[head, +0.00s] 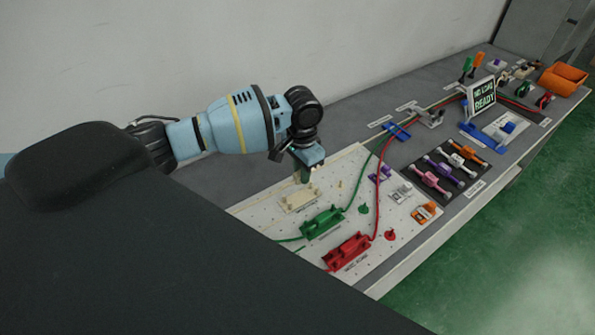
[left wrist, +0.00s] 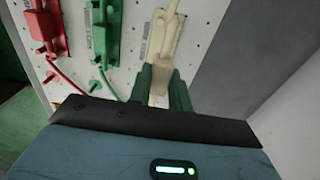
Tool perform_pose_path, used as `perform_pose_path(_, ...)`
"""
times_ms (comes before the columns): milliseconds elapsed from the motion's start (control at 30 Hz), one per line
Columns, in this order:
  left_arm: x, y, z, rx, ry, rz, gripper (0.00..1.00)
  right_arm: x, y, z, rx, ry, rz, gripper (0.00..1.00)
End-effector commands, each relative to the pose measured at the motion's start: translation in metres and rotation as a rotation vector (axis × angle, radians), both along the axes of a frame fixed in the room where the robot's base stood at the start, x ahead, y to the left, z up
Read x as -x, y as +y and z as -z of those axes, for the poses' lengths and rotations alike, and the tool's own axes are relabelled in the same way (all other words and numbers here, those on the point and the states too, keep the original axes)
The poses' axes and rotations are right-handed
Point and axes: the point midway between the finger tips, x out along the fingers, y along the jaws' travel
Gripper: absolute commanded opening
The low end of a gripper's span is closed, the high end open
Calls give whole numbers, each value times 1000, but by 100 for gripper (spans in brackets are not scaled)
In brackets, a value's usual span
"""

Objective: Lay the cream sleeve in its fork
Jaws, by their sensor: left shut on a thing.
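My left gripper (head: 303,178) is over the white perforated board, just above the cream fork fixture (head: 298,200). In the left wrist view the gripper's green fingers (left wrist: 165,88) are shut on the cream sleeve (left wrist: 158,80). The cream fixture (left wrist: 164,38) shows just beyond the fingertips there, in line with the sleeve. The sleeve and fixture share one colour and overlap in view, so I cannot tell whether they touch. My right gripper is not in view.
A green fixture (head: 322,222) and a red fixture (head: 347,251), both with cables, stand beside the cream one on the white board (head: 280,236). A black tray (head: 430,190) with several coloured levers lies to the right. A wall runs behind the bench.

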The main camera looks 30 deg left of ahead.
Motion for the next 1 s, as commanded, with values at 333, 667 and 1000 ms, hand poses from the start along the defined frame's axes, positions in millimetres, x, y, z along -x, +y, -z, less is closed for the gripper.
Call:
perform_pose_path(333,-1,3,4,-2,1,14,0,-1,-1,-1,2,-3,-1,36)
perform_pose_path(667,0,4,11,-2,5,14,0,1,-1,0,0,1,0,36)
perform_pose_path(1000,0,4,32,-2,5,13,0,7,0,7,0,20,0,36)
